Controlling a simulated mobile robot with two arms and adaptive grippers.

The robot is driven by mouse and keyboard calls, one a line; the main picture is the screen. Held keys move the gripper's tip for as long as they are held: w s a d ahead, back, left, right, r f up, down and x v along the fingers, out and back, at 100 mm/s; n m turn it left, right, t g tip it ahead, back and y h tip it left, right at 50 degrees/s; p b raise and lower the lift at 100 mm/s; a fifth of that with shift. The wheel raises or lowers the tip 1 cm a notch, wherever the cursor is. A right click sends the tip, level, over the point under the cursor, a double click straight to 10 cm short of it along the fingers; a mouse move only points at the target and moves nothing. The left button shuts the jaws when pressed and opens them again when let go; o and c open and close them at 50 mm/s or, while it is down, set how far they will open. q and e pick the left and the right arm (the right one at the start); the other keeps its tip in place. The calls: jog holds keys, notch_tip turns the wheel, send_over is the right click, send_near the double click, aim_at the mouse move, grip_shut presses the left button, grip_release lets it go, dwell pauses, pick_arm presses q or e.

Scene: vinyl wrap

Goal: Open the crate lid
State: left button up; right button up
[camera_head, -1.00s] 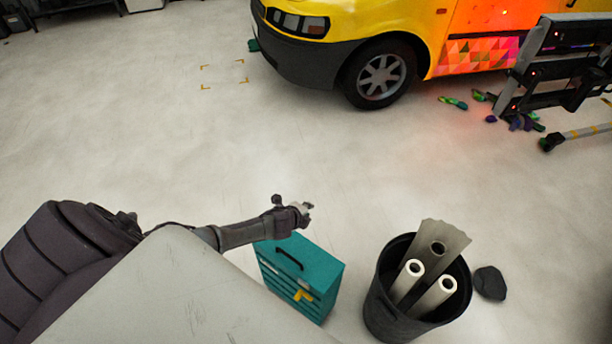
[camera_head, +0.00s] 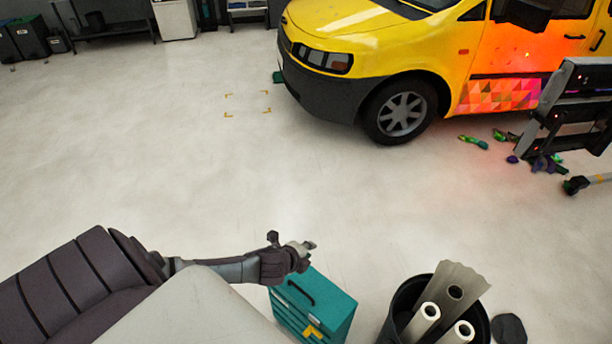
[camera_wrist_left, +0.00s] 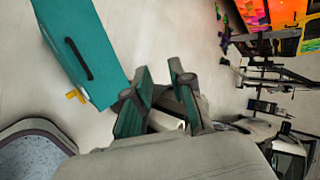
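The crate is a teal box (camera_head: 330,297) with a black handle (camera_head: 300,293) on its top and a yellow mark on its side. It stands on the floor at the bottom of the head view, its lower part cut off by the edge. The teal crate also shows at the upper left of the left wrist view (camera_wrist_left: 85,40). I see no open gap at its lid. My left gripper (camera_head: 309,245) is above and just behind the crate's top in the head picture, apart from the handle. In the left wrist view its fingers (camera_wrist_left: 160,74) are spread with nothing between them. My right gripper is out of sight.
A dark bin (camera_head: 402,305) with several rolls stands right of the crate, with a dark lump (camera_head: 509,328) beside it. A yellow van (camera_head: 350,40) and a dark rack (camera_head: 570,105) stand farther back. The floor between is clear.

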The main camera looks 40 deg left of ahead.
pick_arm(q)
jog(key=shift+s+r, duration=0.25)
dwell(0.4)
